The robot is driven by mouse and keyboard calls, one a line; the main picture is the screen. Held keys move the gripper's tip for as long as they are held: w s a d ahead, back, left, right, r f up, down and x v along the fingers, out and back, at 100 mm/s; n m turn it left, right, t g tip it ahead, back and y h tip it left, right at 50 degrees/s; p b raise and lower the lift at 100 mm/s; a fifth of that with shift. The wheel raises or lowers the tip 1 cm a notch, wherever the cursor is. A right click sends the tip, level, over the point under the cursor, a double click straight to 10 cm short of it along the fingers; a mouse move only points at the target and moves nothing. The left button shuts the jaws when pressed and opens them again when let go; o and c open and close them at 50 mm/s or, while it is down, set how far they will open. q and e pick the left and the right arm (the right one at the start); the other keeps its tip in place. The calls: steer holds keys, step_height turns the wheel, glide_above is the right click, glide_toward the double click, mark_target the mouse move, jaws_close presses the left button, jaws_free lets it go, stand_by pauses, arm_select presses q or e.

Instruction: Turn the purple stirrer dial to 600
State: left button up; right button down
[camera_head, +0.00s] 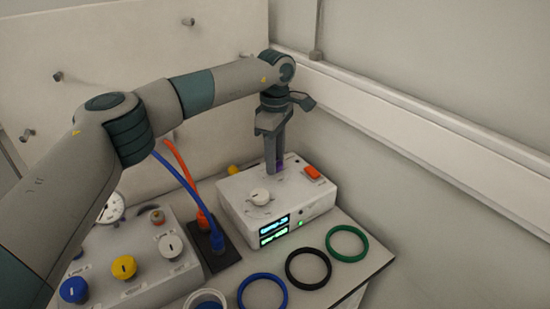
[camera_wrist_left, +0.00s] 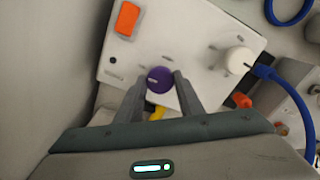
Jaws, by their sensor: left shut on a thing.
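The purple stirrer dial (camera_wrist_left: 160,80) is on the top face of a white stirrer box (camera_head: 236,205). In the left wrist view its pale pointer line shows. My left gripper (camera_head: 275,168) reaches down onto the dial from above, and its two fingers (camera_wrist_left: 159,87) stand on either side of it, shut on it. In the head view the fingers hide most of the dial (camera_head: 280,166). The box has two lit displays (camera_head: 274,231) on its front, but their digits are too small to read. My right gripper is not in view.
The box also carries a white dial (camera_head: 260,196) and an orange switch (camera_head: 312,172). Blue, black and green rings (camera_head: 347,243) lie in front. A grey panel with coloured knobs (camera_head: 124,267) and blue and orange cables (camera_head: 180,170) are at left. A wall ledge runs along the right.

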arm_select(q)
steer(key=shift+r+m, duration=0.1)
steer(key=shift+m, duration=0.5)
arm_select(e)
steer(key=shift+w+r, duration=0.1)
arm_select(q)
steer(key=o, duration=1.1)
steer(key=shift+c, duration=0.2)
steer(key=shift+r, duration=0.75)
step_height(320, 180, up, 16)
steer(key=shift+f+b, duration=0.15)
steer(key=shift+b, duration=0.2)
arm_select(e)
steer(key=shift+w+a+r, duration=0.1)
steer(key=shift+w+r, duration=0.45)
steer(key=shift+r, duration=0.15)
